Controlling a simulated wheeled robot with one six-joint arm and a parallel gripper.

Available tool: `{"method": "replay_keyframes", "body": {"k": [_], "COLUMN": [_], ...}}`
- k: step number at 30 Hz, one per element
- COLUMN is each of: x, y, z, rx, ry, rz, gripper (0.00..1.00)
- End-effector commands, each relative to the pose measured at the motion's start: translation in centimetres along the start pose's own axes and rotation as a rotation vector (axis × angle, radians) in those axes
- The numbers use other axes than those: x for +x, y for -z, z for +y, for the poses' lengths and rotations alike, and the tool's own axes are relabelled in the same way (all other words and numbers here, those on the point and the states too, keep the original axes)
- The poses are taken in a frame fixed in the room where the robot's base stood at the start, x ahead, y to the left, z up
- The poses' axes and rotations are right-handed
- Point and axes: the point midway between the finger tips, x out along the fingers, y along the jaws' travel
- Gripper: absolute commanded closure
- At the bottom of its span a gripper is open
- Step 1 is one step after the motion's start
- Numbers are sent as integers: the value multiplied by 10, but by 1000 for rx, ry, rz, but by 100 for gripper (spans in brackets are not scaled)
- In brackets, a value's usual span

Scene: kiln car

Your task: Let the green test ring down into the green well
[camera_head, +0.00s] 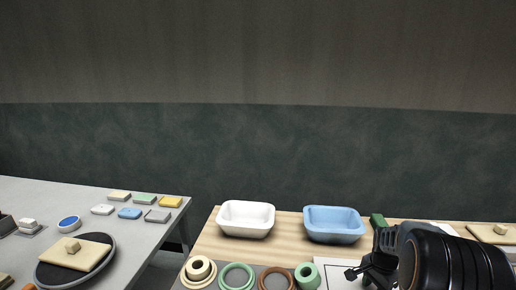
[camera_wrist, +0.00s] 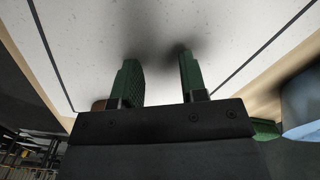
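A thick green ring (camera_head: 307,276), which looks like the test ring, stands at the front of the wooden table. A flatter green ring shape (camera_head: 224,278), likely the green well, lies to its left, with a brown one (camera_head: 264,280) between them. The picture's lower edge cuts off both of these wells. My gripper is to the right of the green ring, over a white sheet (camera_head: 335,266). In the wrist view my gripper (camera_wrist: 161,66) has its two green fingers apart, with nothing between them. Neither the green ring nor the green well can be made out there.
A cream ring (camera_head: 199,266) sits in a cream well at the left. A white tub (camera_head: 246,232) and a blue tub (camera_head: 334,237) stand behind. A green block (camera_head: 377,220) lies near my arm. A grey table (camera_head: 100,240) with small blocks stands apart at left.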

Motion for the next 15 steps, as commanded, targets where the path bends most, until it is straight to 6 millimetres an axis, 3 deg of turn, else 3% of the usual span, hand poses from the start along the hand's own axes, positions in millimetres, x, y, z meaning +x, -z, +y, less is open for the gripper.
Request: {"method": "replay_keyframes", "body": {"k": [15], "x": [0], "y": [0], "z": [-16], "rx": [-1], "ry": [-1], "rz": [-1], "gripper": [61]}}
